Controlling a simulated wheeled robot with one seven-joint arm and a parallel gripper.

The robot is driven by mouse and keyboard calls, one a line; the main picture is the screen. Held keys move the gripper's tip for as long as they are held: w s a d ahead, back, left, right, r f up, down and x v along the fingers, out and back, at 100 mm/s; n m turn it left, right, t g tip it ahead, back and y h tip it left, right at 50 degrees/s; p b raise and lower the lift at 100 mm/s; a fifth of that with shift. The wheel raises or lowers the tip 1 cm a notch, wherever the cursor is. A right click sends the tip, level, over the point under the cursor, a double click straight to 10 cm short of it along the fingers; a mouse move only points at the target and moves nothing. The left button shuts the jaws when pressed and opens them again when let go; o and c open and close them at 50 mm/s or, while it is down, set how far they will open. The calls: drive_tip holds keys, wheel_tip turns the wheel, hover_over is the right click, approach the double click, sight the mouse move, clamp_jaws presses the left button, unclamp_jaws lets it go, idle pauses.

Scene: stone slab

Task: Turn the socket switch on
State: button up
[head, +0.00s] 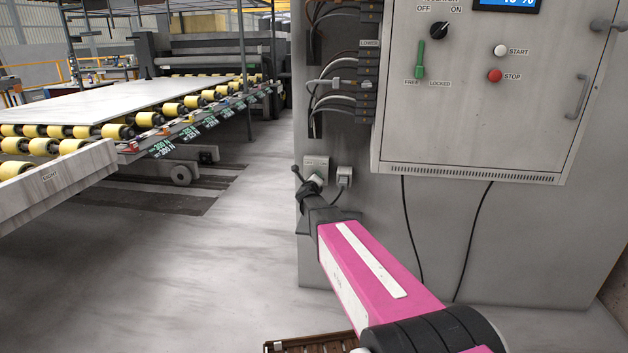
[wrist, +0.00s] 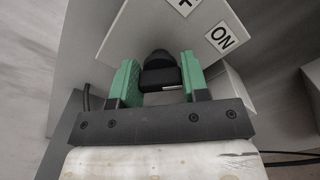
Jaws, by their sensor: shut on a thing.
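The socket switch (head: 316,161) is a small pale box on the grey cabinet's side, left of the control panel. In the wrist view its pale face (wrist: 165,28) is tilted, with an ON label at the upper right and another label partly cut off at the top edge. Its black knob (wrist: 161,77) sits between the green pads of my gripper (wrist: 159,72). My gripper is shut on the knob. In the head view my gripper (head: 312,188) is at the box and hides part of it. The knob's exact setting is hard to tell.
A second socket box (head: 344,172) with a cable is just right of the switch. The control panel (head: 480,100) juts out above right, with black cables (head: 409,225) hanging below it. A roller conveyor bearing a slab (head: 110,105) stands left; the floor between is clear.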

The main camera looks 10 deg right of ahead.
idle(0.4)
drive_tip(key=o, duration=0.9)
drive_tip(key=shift+s, duration=0.15)
drive_tip(key=v, duration=1)
drive_tip(key=shift+s+a, duration=0.1)
drive_tip(key=shift+s, duration=0.2)
